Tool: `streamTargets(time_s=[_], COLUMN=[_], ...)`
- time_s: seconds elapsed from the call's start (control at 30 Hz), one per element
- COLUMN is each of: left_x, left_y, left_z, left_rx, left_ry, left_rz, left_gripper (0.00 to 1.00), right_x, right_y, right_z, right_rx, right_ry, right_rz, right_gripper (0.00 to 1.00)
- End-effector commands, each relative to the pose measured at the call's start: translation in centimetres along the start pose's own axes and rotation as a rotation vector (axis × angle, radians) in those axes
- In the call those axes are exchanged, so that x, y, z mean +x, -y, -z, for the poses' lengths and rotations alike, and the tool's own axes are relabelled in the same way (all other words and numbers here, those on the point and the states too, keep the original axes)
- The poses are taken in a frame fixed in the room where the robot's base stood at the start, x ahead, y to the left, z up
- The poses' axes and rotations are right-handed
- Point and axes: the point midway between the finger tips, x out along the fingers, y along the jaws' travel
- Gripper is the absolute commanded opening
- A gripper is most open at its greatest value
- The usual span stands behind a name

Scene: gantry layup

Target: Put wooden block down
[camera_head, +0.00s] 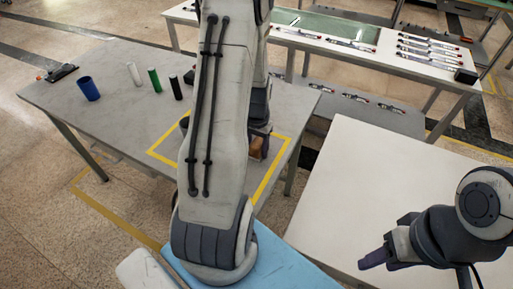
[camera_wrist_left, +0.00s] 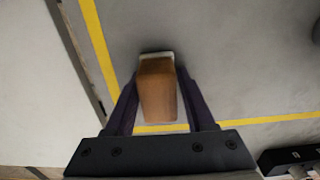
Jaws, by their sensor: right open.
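The wooden block (camera_wrist_left: 157,92) is brown and sits between the two dark fingers of my left gripper (camera_wrist_left: 157,85) in the left wrist view. The fingers close against its sides near their tips. A pale strip shows at the block's far end, with a dark shadow beside it. In the head view the block (camera_head: 256,148) is partly hidden by my left arm, at the grey table's yellow-taped area (camera_head: 272,178). Whether its underside touches the table I cannot tell. My right gripper (camera_head: 372,260) is empty, over the white table at right.
The grey table (camera_head: 110,110) also holds a blue cup (camera_head: 88,88), a white cylinder (camera_head: 134,74), a green cylinder (camera_head: 154,79), a black cylinder (camera_head: 175,88) and a dark tool (camera_head: 60,72). The white table (camera_head: 370,170) is bare. A rear bench (camera_head: 385,50) carries several pens.

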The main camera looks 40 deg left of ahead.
Motion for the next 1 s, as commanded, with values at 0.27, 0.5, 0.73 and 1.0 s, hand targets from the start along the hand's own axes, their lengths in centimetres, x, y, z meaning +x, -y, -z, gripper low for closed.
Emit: streamTargets(time_s=[0.27,0.5,0.73,1.0], left_x=[0.5,-2.7,-8.0,-11.8], left_y=[-0.4,-0.2,0.0,0.0], left_z=[-0.3,-0.1,0.0,-0.1], left_rx=[-0.001,-0.002,-0.003,-0.002], left_ry=[0.009,0.002,-0.002,0.003], left_rz=[-0.005,-0.003,-0.001,-0.002], left_gripper=[0.79,0.79,0.79,0.79], right_x=[0.1,-0.3,-0.5,-0.7], right_y=[0.0,0.0,0.0,0.1], right_z=[0.0,0.0,0.0,0.0], right_rx=[0.000,0.000,0.000,0.000], right_ry=[0.000,0.000,0.000,0.000], right_rz=[0.000,0.000,0.000,0.000], right_gripper=[0.50,0.50,0.50,0.50])
